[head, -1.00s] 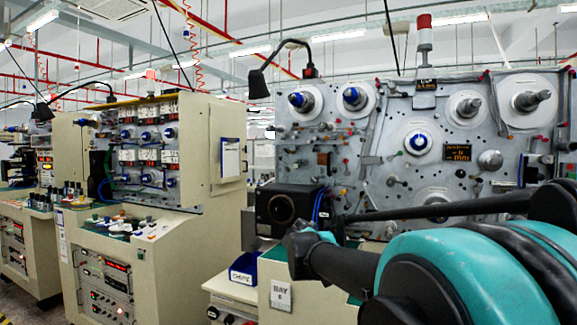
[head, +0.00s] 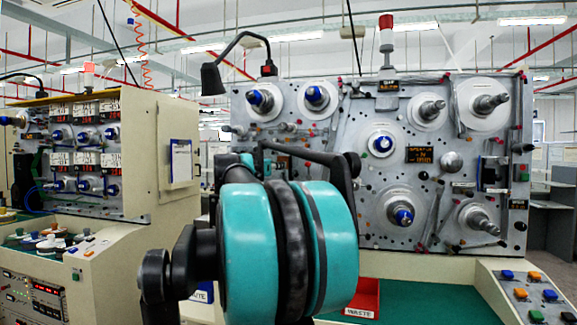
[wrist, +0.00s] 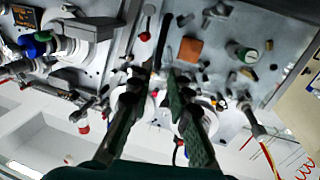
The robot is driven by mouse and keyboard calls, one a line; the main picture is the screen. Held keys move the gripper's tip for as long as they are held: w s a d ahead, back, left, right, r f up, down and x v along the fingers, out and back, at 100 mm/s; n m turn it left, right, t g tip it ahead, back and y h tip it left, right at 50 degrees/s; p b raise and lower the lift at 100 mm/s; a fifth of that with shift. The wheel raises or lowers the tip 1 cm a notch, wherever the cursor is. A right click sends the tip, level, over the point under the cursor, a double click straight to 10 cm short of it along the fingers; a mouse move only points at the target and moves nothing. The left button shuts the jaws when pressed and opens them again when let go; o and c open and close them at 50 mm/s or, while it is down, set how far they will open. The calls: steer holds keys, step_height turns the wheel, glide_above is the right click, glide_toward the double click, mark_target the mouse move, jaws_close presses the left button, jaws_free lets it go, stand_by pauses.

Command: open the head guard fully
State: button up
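I cannot pick out the head guard with certainty in either current view. The winding machine's grey panel (head: 345,215) carries spindles and knobs, and my arm covers its lower left part in the head view. A black box with a round opening, seen there earlier, is now hidden behind my arm. A small dark rectangular unit (head: 492,174) sits at the panel's right edge. In the wrist view my gripper (wrist: 163,75) points at the panel, its two dark fingers apart with a narrow gap and nothing visible between them. A brown square (wrist: 190,49) lies near the tips.
A red waste bin (head: 363,298) stands on the green bench top, with a sloped button box (head: 527,292) to its right. A black lamp (head: 213,78) hangs at the upper left. A beige cabinet (head: 160,150) stands left of the machine.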

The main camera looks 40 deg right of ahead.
glide_above(290, 178)
steer(key=shift+w+d, duration=0.2)
steer(key=shift+w, duration=0.05)
steer(key=shift+c, duration=0.2)
jaws_close()
